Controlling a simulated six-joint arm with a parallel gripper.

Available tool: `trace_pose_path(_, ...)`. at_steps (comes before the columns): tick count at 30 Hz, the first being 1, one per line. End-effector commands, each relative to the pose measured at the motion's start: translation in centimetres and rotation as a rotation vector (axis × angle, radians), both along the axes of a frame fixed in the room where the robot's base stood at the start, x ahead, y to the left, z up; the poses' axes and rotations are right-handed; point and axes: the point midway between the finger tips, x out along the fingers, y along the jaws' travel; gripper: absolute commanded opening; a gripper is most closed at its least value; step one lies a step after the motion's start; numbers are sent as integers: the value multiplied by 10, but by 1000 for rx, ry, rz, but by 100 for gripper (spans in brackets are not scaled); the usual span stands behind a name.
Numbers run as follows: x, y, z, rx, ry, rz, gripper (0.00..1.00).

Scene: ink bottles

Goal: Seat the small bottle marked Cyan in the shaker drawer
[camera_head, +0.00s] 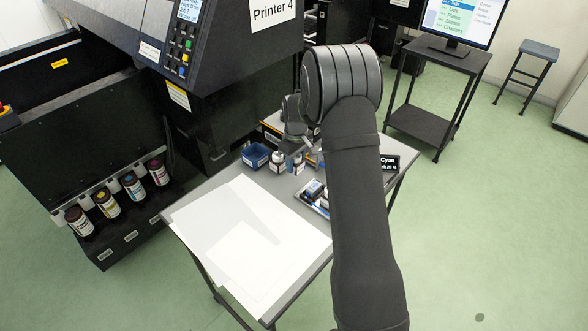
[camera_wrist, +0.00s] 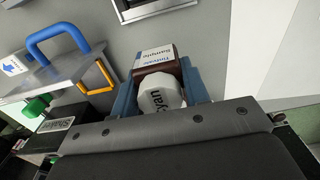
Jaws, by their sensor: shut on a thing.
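My gripper (camera_wrist: 160,92) is shut on a small brown bottle (camera_wrist: 157,53) with a printed label and a white cap (camera_wrist: 160,96). Part of the word Cyan shows on the cap. The blue fingers sit on either side of the bottle. In the head view my gripper (camera_head: 298,146) is over the far part of the table, and I cannot make out the held bottle there.
On the table (camera_head: 215,185) are a blue bin (camera_head: 255,155), a white-capped bottle (camera_head: 277,161), a tray (camera_head: 318,208) with items, and white sheets (camera_head: 245,240). The printer (camera_head: 200,60) rises behind.

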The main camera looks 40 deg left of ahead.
Motion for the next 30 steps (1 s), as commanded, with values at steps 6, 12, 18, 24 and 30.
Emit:
trace_pose_path(6,20,-51,30,-1,0,-8,15)
trace_pose_path(12,32,-85,51,-2,0,-6,15)
trace_pose_path(18,43,-107,62,-3,1,-33,15)
trace_pose_path(24,79,-155,72,-2,1,-271,15)
trace_pose_path(30,126,-235,84,-1,2,-669,15)
